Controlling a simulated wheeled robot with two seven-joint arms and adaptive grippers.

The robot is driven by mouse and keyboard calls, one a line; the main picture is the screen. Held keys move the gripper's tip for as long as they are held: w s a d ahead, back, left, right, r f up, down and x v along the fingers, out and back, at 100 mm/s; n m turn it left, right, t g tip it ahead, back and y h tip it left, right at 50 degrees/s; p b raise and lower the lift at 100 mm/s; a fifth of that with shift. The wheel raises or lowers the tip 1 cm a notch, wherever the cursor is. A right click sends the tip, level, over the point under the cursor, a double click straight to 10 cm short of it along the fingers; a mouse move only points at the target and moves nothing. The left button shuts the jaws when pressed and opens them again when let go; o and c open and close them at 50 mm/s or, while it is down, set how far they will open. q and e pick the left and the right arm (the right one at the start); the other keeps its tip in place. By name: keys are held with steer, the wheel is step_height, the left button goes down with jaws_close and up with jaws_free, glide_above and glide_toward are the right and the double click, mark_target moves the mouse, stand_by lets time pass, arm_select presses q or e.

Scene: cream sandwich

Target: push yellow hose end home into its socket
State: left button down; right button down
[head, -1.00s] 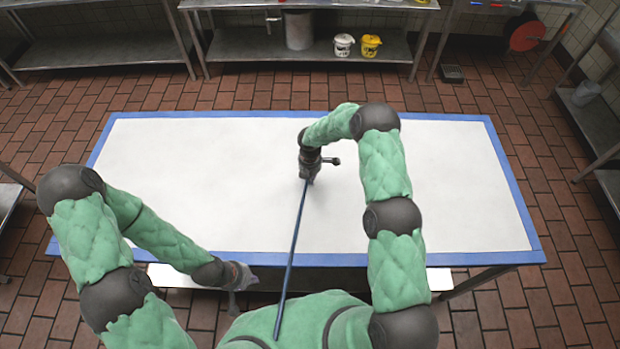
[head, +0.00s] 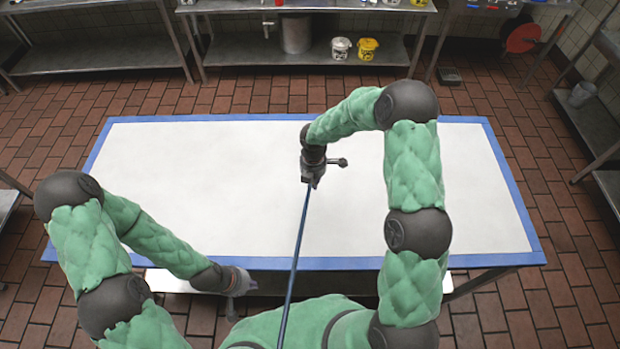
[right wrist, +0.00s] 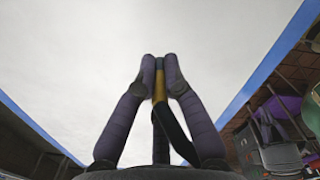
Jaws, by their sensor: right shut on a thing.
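My right gripper (head: 313,181) is over the middle of the white table top. In the right wrist view its two purple fingers (right wrist: 160,64) are closed on the hose end, which shows a yellow band (right wrist: 160,88) and a dark part above it. A long dark-blue hose (head: 297,245) runs from this gripper down towards my body in the head view. My left gripper (head: 241,284) hangs by the table's front edge; its finger opening is too small to tell. I cannot make out a socket in either view.
The white table top (head: 200,185) with its blue border looks clear apart from my right gripper and the hose. Steel shelves with a white bucket (head: 340,48) and a yellow bucket (head: 367,48) stand behind it, across a brick floor.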

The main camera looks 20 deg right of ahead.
steer(key=s+r, duration=0.3)
steer(key=s, duration=0.4)
steer(key=f+m+b, duration=0.3)
steer(key=m+b, duration=0.1)
steer(key=m, duration=0.2)
steer(key=f+m+b, duration=0.3)
steer(key=m+b, duration=0.2)
steer(key=m, duration=0.1)
steer(key=d+f+m+b, duration=0.1)
steer(key=f+m+b, duration=0.2)
steer(key=m+b, duration=0.2)
steer(key=shift+s+f+m, duration=0.2)
steer(key=shift+s+m, duration=0.05)
steer(key=shift+m, duration=0.75)
steer(key=m+b, duration=0.1)
steer(key=f+m, duration=0.1)
steer(key=shift+m+b, duration=0.4)
steer(key=shift+m, duration=0.3)
steer(key=shift+r, duration=0.15)
